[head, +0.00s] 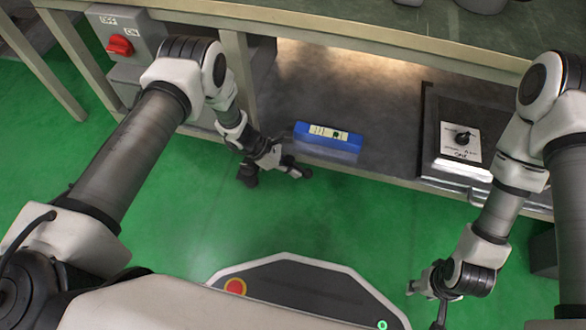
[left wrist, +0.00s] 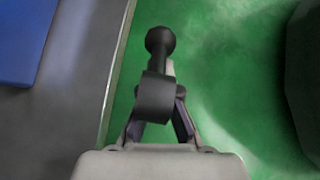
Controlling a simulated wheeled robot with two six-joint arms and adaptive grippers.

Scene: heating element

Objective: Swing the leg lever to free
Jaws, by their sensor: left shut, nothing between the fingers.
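My left gripper (head: 291,169) is low at the front edge of the shelf, near the bench leg, pointing right. Its fingers (left wrist: 155,100) are shut with nothing between them. In the left wrist view a black ball-ended lever (left wrist: 160,42) shows just beyond the fingertips, over the green floor. Its base is hidden behind the fingers, and I cannot tell whether they touch it. In the head view the lever is hard to separate from the dark fingers. My right gripper (head: 428,300) hangs at the lower right, away from the lever, with its fingers apart and empty.
A blue box (head: 328,138) lies on the shelf (head: 385,120) beside my left gripper. A red switch (head: 119,45) is at the upper left. Green floor (head: 190,230) is clear in front.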

